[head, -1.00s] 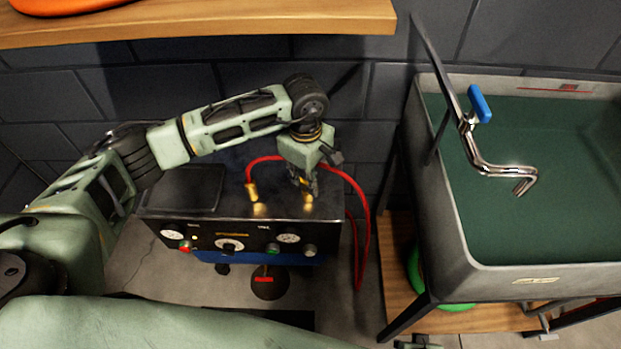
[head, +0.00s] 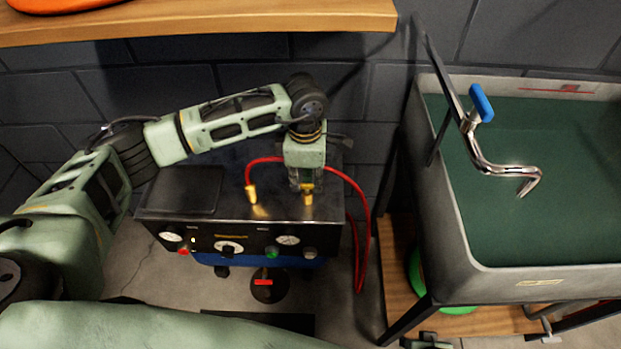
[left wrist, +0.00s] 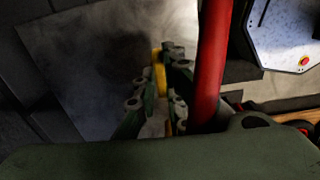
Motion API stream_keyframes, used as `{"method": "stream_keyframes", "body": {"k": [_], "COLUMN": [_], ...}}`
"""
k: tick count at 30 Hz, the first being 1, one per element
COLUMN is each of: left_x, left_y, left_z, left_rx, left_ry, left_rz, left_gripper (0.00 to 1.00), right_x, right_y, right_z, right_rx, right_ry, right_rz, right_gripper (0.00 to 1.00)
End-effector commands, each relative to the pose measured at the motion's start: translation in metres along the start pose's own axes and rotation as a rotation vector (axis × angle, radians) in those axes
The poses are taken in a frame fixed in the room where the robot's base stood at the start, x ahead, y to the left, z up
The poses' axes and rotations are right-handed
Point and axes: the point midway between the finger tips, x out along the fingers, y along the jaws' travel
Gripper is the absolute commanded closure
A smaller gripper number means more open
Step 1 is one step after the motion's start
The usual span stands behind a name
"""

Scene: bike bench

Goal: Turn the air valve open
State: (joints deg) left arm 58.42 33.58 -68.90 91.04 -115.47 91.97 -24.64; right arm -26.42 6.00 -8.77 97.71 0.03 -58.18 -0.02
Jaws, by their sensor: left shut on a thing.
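The air valve (head: 307,198) is a small brass-yellow fitting on top of the black compressor box (head: 225,208), near its right end. My left gripper (head: 307,187) points down at it in the head view and is shut on it. In the left wrist view the fingers (left wrist: 160,85) close on either side of a yellow piece, the valve's handle. The gripper hides most of the valve, so its angle is hard to tell. A green-grey part at the bottom edge of the head view seems to be my right gripper (head: 428,341); its fingers are not clear.
A red hose (head: 362,215) runs from a brass fitting (head: 251,192), behind my left gripper, and down the box's right side. It passes close beside the fingers in the wrist view. A sink (head: 560,200) stands right. A wooden shelf (head: 200,20) hangs above.

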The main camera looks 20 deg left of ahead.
Motion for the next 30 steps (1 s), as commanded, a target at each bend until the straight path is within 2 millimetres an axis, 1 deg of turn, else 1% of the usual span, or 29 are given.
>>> {"method": "stream_keyframes", "body": {"k": [11,12,18,26,30], "left_x": [0.0004,0.0004,0.0003,0.0001,-0.0062], "left_y": [-0.0014,-0.0014,-0.0010,-0.0004,0.0002], "left_z": [0.0009,0.0008,0.0006,0.0002,0.0003], "left_rx": [-0.002,-0.002,-0.002,-0.003,-0.002], "left_ry": [-0.002,-0.002,-0.001,0.000,-0.001], "left_rz": [-0.004,-0.004,-0.002,-0.001,0.000], "left_gripper": [1.00,0.90,0.72,0.72,0.72], "right_x": [-0.0020,-0.0019,-0.0014,0.0004,-0.0020], "right_y": [-0.0011,-0.0011,-0.0012,-0.0015,-0.0063], "right_z": [-0.0020,-0.0019,-0.0009,0.0031,0.0014], "right_rx": [0.001,0.001,0.001,0.001,-0.001], "right_ry": [0.006,0.005,0.003,-0.005,-0.005], "right_rz": [-0.001,-0.001,-0.001,-0.002,0.010], "right_gripper": [0.72,0.72,0.72,0.72,0.72]}}
